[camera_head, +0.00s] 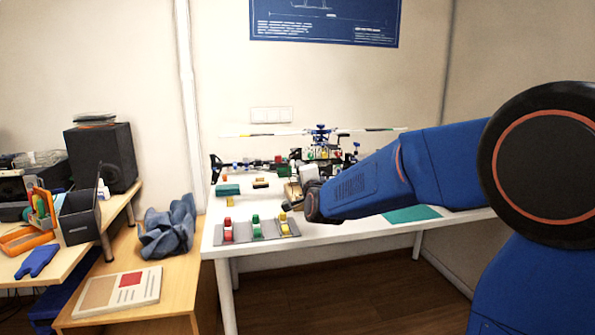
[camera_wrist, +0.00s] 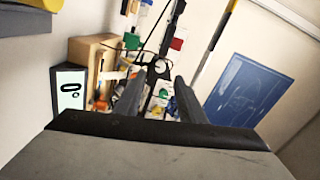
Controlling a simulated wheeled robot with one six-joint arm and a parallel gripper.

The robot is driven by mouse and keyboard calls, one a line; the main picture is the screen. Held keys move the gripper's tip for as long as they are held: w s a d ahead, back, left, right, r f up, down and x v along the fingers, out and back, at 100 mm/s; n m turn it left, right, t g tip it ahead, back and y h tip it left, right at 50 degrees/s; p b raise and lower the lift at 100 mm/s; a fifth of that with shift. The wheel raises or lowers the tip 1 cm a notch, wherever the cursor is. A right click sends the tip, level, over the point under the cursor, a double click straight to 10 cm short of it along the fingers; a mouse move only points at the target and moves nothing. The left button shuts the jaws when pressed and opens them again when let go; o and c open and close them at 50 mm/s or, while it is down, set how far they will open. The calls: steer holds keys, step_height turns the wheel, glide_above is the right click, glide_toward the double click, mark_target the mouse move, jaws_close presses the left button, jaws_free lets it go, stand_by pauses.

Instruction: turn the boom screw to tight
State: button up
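A model helicopter (camera_head: 320,154) stands on the white table (camera_head: 330,236), its long tail boom (camera_head: 255,165) reaching left. My gripper (camera_head: 290,203) is over the table in front of it, partly overlapping the wooden block in the head view. In the wrist view my gripper (camera_wrist: 160,78) has its two dark fingers apart with nothing held between them. Helicopter parts show beyond and between the fingers, including a pale round part (camera_wrist: 160,67). I cannot pick out the boom screw in either view.
A small display (camera_wrist: 70,92) reading 0° stands by a wooden block (camera_wrist: 95,50). A grey tray (camera_head: 262,236) with red, green and yellow pieces lies at the table's front left. A teal mat (camera_head: 411,214) lies right. A blue poster (camera_head: 325,20) hangs behind.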

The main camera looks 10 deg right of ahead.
steer(key=s, duration=1)
steer(key=shift+s, duration=0.25)
steer(key=shift+f, duration=0.1)
steer(key=s+d+f+n+g, duration=0.2)
steer(key=s+f+n+g, duration=0.2)
steer(key=s, duration=0.9)
steer(key=s+d+f+n+g, duration=0.2)
steer(key=s+f+n+g, duration=0.2)
steer(key=s, duration=0.8)
steer(key=s+d+f+n+g, duration=0.3)
steer(key=s+f+n+g, duration=0.2)
steer(key=s, duration=0.8)
step_height(320, 180, down, 5)
steer(key=n, duration=0.3)
steer(key=shift+s, duration=0.3)
steer(key=shift+w+r, duration=0.1)
